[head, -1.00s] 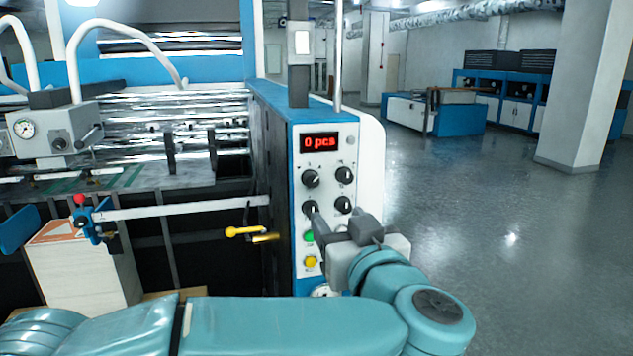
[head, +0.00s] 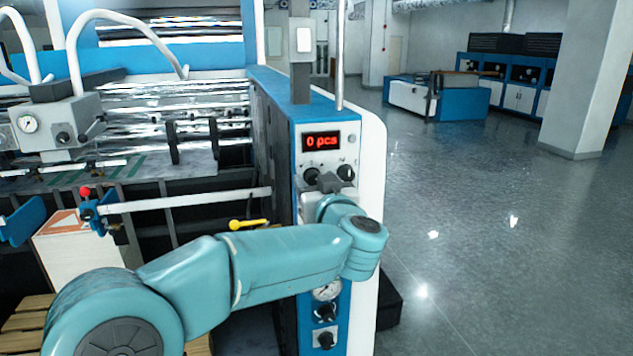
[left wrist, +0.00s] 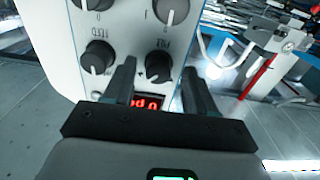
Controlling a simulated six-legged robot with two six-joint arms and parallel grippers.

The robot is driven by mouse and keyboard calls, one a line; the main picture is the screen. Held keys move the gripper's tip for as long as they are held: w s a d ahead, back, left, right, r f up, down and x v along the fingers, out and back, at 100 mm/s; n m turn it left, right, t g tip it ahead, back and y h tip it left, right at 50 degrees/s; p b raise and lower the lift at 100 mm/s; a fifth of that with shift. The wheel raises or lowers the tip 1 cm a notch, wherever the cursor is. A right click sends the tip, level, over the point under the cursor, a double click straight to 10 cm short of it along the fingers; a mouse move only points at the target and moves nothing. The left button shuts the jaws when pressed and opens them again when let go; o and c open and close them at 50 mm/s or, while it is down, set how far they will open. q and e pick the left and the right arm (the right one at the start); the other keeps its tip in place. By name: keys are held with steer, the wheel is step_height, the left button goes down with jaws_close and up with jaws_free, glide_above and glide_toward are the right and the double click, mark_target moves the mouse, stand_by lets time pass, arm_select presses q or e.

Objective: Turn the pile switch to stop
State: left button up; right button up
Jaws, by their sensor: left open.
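The control panel (head: 293,215) of the machine carries black rotary knobs and a red display (head: 321,141) reading "0 pcs". Two upper knobs show in the head view, a left one (head: 311,175) and a right one (head: 346,171). My left gripper (head: 331,185) is at the panel just below them and hides the lower knobs. The left wrist view is upside down. There my open left gripper (left wrist: 159,68) has one upper knob (left wrist: 157,67) between its fingertips, apart from or touching I cannot tell.
A yellow handle (head: 248,224) sticks out left of the panel. The floor (head: 480,250) to the right is open, with a pillar (head: 586,80) beyond.

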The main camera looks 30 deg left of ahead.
arm_select(q)
steer(key=shift+w+f, duration=0.1)
steer(key=shift+w, duration=0.1)
steer(key=shift+c, duration=1)
jaws_close()
steer(key=shift+n, duration=0.3)
steer(key=n+b, duration=0.1)
steer(key=n, duration=0.2)
steer(key=shift+n+b, duration=0.3)
steer(key=shift+b, duration=0.05)
steer(key=n+b, duration=0.2)
steer(key=n, duration=0.2)
steer(key=shift+n, duration=0.3)
